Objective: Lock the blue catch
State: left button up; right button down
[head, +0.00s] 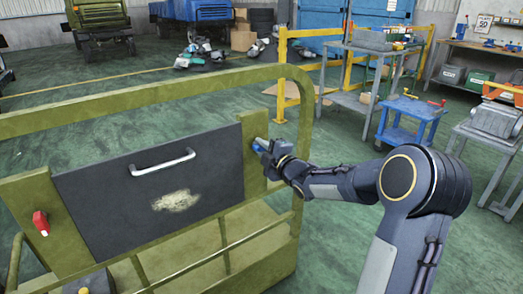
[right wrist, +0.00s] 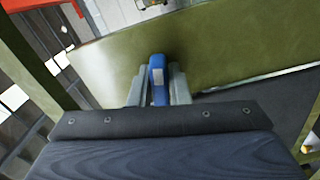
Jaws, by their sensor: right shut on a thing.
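The blue catch (head: 259,145) sits on the olive-green post at the right edge of a dark panel (head: 110,200). It also shows in the right wrist view (right wrist: 157,78), upright between my fingers. My right gripper (head: 268,150) reaches it from the right and is shut on it; the fingers (right wrist: 158,90) flank it on both sides. The gripper partly hides the catch in the head view. My left gripper is not clearly seen.
A red catch (head: 41,222) is on the post at the panel's left. The panel has a silver handle (head: 162,162) and a pale scuffed patch. A green tubular frame (head: 180,88) surrounds it. A blue cart (head: 412,121) and workbenches stand behind my right arm.

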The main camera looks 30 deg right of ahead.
jog(key=m, duration=0.3)
jog(key=shift+m, duration=0.4)
jog(key=m, duration=0.3)
jog(key=shift+m, duration=0.3)
jog(key=m, duration=0.4)
jog(key=shift+p, duration=0.4)
jog(key=shift+m+p, duration=0.5)
jog(key=shift+m, duration=1.5)
jog(key=shift+f, duration=0.1)
jog(key=c, duration=1.4)
grip_release()
